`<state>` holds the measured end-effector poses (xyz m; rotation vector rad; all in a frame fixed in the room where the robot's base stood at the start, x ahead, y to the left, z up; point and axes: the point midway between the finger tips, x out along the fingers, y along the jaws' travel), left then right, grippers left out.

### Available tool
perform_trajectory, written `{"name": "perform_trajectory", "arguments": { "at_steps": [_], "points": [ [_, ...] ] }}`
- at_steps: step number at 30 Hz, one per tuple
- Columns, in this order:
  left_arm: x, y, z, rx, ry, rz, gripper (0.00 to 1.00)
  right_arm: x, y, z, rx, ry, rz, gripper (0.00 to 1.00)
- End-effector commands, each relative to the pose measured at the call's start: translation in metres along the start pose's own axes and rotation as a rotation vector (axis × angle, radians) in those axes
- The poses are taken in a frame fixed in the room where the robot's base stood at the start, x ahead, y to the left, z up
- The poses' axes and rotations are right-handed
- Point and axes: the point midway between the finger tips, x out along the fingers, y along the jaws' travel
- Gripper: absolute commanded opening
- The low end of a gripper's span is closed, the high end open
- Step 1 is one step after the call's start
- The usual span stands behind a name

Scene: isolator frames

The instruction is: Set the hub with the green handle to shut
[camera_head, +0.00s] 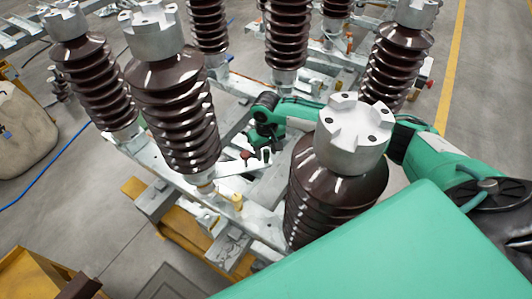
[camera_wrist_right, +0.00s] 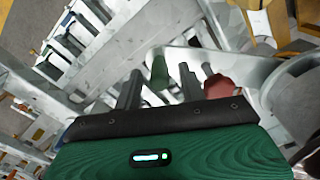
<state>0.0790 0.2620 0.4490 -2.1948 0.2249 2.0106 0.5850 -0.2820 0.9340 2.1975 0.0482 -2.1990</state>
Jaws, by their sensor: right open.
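In the right wrist view the green handle (camera_wrist_right: 159,71) shows in the gap between the two dark fingers of my right gripper (camera_wrist_right: 159,88). The fingers are apart, and I cannot tell whether either touches it. A red handle (camera_wrist_right: 220,86) stands just to the right of the right finger. In the head view my right gripper (camera_head: 262,145) reaches down behind the front right insulator, by a red handle (camera_head: 246,155). The green handle cannot be made out there. The hub is not clearly seen in either view. My left gripper is out of view.
Several brown ribbed insulators with grey metal caps, such as the front right one (camera_head: 343,190) and the front left one (camera_head: 172,110), stand close around my right arm on a grey metal frame (camera_head: 150,200). Open floor (camera_head: 490,80) lies to the right.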

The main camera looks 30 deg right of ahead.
Motion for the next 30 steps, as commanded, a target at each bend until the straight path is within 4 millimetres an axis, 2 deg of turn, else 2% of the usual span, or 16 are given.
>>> {"name": "perform_trajectory", "arguments": {
  "at_steps": [6, 16, 17, 23, 30],
  "points": [
    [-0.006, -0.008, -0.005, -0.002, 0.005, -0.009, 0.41, 0.023, 0.000, 0.000, 0.000, 0.000, 0.000, 0.41],
    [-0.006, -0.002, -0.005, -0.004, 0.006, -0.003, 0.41, 0.027, 0.000, 0.000, 0.000, 0.001, 0.000, 0.41],
    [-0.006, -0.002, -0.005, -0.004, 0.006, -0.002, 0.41, 0.027, 0.000, 0.000, 0.000, 0.001, 0.000, 0.39],
    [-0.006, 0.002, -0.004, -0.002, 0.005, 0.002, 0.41, 0.027, 0.000, 0.000, 0.000, 0.000, 0.000, 0.00],
    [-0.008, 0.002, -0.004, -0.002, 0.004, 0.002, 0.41, 0.026, -0.003, -0.001, 0.004, 0.000, 0.000, 0.00]
  ]
}}
